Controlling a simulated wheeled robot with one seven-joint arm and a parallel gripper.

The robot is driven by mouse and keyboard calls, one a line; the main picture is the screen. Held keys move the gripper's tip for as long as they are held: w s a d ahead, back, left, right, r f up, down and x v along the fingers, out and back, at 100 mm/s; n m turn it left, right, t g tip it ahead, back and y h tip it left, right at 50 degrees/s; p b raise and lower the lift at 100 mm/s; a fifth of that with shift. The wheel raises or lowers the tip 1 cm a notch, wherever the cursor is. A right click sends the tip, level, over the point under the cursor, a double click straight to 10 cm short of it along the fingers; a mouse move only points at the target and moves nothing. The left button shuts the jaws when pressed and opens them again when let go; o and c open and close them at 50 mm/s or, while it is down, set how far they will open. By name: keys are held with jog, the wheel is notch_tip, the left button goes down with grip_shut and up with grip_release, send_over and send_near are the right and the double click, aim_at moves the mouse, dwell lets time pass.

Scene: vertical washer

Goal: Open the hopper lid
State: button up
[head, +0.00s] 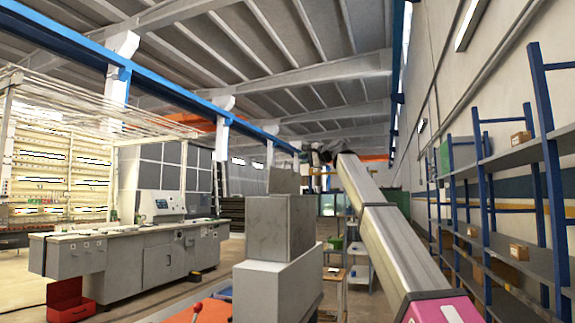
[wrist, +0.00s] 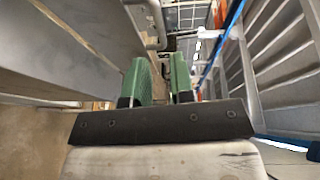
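My gripper (wrist: 160,76) shows in the wrist view with its two green fingers apart and nothing seen between them, so it is open. A bent metal handle (wrist: 154,22) stands just beyond the fingertips, beside a grey panelled body on the left; no contact with it is visible. In the head view a stepped stack of grey metal blocks (head: 280,228) stands in the middle. A dark shape at the far end of the silver beam is too small to identify. I cannot make out for certain which part is the hopper lid.
Blue-posted shelving (head: 510,215) with small cardboard boxes runs along the right wall. A long grey machine (head: 120,255) stands on the left, with a red bin (head: 70,302) near it. An orange surface with a red-knobbed lever (head: 197,308) is at the bottom.

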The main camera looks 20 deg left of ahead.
aim_at(289, 163)
jog(key=x, duration=1)
jog(key=shift+w+f, duration=0.1)
grip_shut()
